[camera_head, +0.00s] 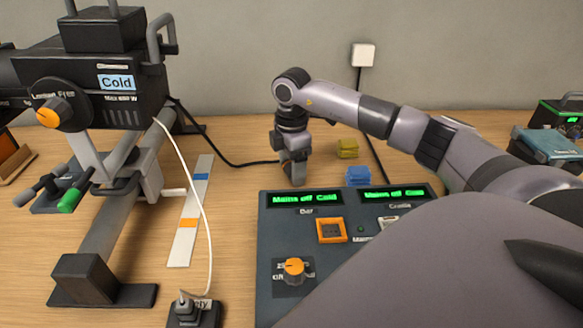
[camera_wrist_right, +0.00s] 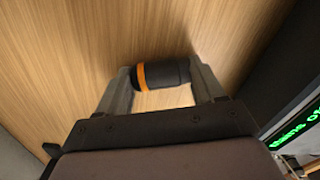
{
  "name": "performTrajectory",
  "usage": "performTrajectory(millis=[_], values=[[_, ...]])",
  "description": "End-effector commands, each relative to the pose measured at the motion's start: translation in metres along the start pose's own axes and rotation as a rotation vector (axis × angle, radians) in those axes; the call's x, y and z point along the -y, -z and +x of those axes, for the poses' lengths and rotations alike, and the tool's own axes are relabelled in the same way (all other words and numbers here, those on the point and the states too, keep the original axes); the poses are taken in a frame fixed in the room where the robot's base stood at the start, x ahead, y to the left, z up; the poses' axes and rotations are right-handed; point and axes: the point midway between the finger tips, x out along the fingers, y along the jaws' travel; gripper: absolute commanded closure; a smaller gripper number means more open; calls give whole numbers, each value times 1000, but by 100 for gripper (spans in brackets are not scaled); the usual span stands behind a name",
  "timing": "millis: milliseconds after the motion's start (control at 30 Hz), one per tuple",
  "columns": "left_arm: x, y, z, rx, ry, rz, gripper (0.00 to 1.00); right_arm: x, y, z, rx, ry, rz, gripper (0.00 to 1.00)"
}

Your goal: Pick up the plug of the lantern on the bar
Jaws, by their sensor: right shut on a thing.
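The lantern (camera_head: 95,75) is a dark boxy lamp with a "Cold" label, mounted on a grey bar (camera_head: 112,225) at the left. A black cable runs from it across the table to my right gripper (camera_head: 294,172). In the right wrist view, the plug (camera_wrist_right: 170,73), a black cylinder with an orange ring, lies crosswise between the two fingers of my right gripper (camera_wrist_right: 163,85), which is shut on it. The gripper points down close to the wooden table, behind the control panel. The plug is mostly hidden in the head view. My left gripper is not in view.
The control panel (camera_head: 265,240) with green displays, an orange-rimmed socket (camera_head: 331,230) and an orange knob (camera_head: 294,268) stands in front. A yellow block (camera_head: 347,148) and a blue block (camera_head: 358,175) are right of the gripper. A striped strip (camera_head: 188,215) lies left.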

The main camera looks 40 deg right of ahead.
Motion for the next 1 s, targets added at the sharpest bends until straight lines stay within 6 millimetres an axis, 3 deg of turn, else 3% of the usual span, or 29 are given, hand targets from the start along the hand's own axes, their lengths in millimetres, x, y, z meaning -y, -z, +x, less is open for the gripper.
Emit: performTrajectory(millis=[167, 367, 567, 767, 1000], values=[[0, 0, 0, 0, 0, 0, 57, 0, 0, -3, -1, -1, 0, 62], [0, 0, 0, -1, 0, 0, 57, -1, 0, -20, -2, -3, 0, 62], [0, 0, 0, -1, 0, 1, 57, -1, 1, -60, -3, -7, -1, 62], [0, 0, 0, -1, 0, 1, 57, -1, 1, -114, -4, -7, 0, 62], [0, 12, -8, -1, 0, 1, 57, -1, 0, -165, 0, -3, 1, 62]])
